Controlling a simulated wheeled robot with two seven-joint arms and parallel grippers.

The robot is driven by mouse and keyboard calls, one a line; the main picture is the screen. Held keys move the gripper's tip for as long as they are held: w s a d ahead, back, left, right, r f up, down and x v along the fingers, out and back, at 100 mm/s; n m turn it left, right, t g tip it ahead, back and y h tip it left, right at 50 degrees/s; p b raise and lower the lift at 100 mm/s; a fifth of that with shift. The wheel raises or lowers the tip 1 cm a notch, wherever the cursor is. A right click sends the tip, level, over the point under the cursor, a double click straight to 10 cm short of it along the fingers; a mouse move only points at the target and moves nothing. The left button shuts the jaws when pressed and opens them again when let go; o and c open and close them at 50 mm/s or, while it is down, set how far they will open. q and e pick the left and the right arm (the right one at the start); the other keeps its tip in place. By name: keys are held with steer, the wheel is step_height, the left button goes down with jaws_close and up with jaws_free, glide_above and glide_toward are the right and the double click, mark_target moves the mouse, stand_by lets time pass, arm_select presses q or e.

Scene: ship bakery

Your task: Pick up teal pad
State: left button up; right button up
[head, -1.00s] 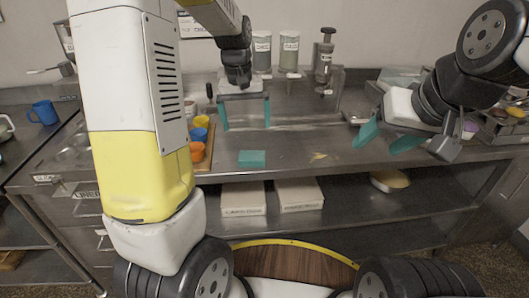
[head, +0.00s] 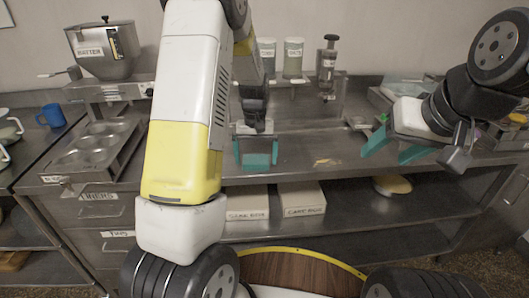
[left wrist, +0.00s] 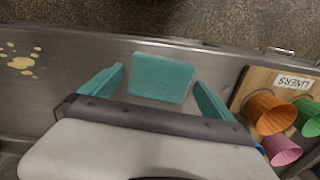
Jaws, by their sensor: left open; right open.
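The teal pad (left wrist: 161,78) lies flat on the steel counter near its front edge in the left wrist view. In the head view the teal pad (head: 256,161) shows low between the fingers of my left gripper (head: 256,155). My left gripper (left wrist: 158,80) is open, with one teal finger to each side of the pad and a gap on both sides. Whether the fingertips are level with the pad is hard to tell. My right gripper (head: 391,147) is open and empty over the right part of the counter.
A wooden board (left wrist: 256,80) labelled LINERS holds an orange cup (left wrist: 268,112), a green cup (left wrist: 309,117) and a pink cup (left wrist: 282,149) beside my left gripper. Yellowish spots (left wrist: 24,61) mark the counter. Two labelled boxes (head: 302,198) stand on the shelf below.

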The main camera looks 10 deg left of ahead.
mark_target(256, 160)
arm_select(q)
steer(key=c, duration=1.3)
steer(key=shift+o, duration=0.2)
steer(key=shift+r, duration=0.5)
steer(key=r, duration=0.2)
steer(key=shift+s+d+r, duration=0.15)
steer(key=shift+s+r, duration=0.1)
steer(key=shift+r, duration=0.15)
steer(key=s+d, duration=0.2)
steer(key=s, duration=0.5)
steer(key=s+d+r, duration=0.1)
steer(key=s+d, duration=0.1)
steer(key=s, duration=0.5)
steer(key=shift+s+d, duration=0.25)
steer(key=shift+s, duration=0.15)
steer(key=shift+r, duration=0.1)
